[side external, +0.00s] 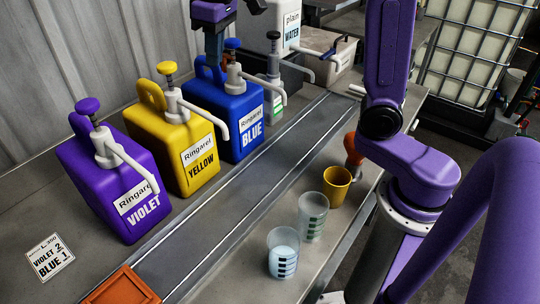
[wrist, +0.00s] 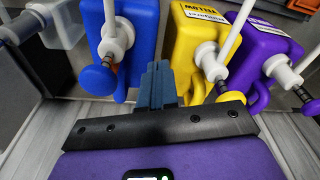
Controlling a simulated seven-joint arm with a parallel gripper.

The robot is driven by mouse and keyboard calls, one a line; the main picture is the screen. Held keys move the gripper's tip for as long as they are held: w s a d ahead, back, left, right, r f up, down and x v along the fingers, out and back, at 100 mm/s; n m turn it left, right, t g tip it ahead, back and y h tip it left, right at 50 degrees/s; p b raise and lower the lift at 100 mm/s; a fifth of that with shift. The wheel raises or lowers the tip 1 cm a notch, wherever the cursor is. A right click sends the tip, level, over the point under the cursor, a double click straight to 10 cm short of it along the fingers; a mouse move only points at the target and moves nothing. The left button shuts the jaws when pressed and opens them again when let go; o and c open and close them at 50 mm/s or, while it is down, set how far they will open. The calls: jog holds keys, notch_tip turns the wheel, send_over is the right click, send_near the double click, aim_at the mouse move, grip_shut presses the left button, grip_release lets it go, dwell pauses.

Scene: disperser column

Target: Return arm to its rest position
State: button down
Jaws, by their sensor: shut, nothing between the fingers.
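My gripper (side external: 214,58) hangs near the blue disperser (side external: 225,110), above and behind its pump head. In the wrist view its fingers (wrist: 158,82) are together with nothing between them. The wrist view also shows the blue disperser (wrist: 132,16), the yellow disperser (wrist: 190,35) and the violet disperser (wrist: 262,45) beyond the fingers. I cannot tell whether the fingertips touch the blue pump. My purple arm reaches in from the right of the side view.
The yellow disperser (side external: 183,150) and violet disperser (side external: 115,190) stand left of the blue one. Two clear cups (side external: 311,217) (side external: 283,253) and a yellow cup (side external: 337,187) stand right of the conveyor. An orange tray (side external: 122,288) and a label card (side external: 50,258) are in front.

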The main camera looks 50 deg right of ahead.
jog(key=s+d+f+n, duration=0.2)
jog(key=s+f+n, duration=0.2)
jog(key=s, duration=1)
jog(key=s+d+f+n+g, duration=0.1)
jog(key=s+f+n, duration=0.3)
jog(key=s+f, duration=0.5)
jog(key=s+d, duration=0.1)
jog(key=s, duration=0.4)
jog(key=shift+s+f+n+g, duration=0.3)
jog(key=shift+s+f+n, duration=0.05)
jog(key=shift+s+n, duration=0.05)
